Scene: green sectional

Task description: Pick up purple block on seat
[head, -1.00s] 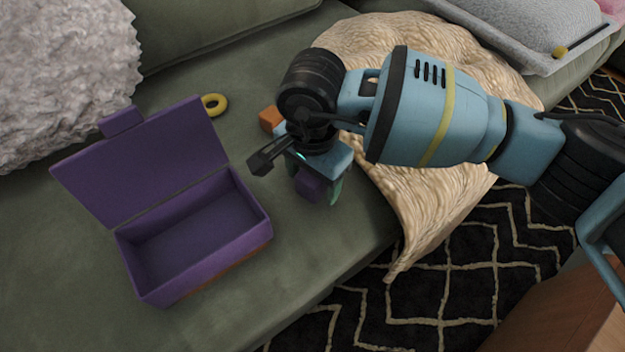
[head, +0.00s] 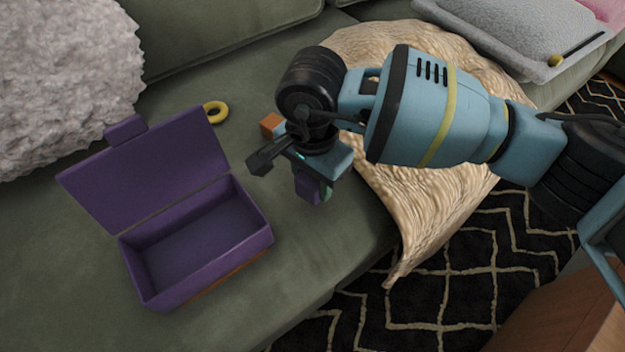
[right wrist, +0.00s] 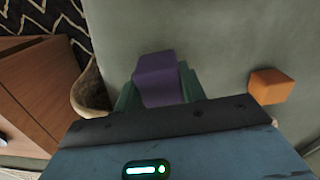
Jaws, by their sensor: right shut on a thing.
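The purple block (head: 308,190) is at my right gripper (head: 314,186), above the green seat (head: 240,70) in the head view. In the right wrist view the purple block (right wrist: 160,80) sits between the two green fingers of my right gripper (right wrist: 158,92), which is shut on it. From these views I cannot tell whether the block touches the seat. Part of the block is hidden by the gripper body. My left gripper is not in view.
An open purple box (head: 262,240) stands left of the gripper, its lid tilted back. An orange block (head: 271,124) and a yellow ring (head: 216,112) lie behind it; the orange block also shows in the right wrist view (right wrist: 270,86). A beige blanket (head: 400,190) drapes over the seat to the right.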

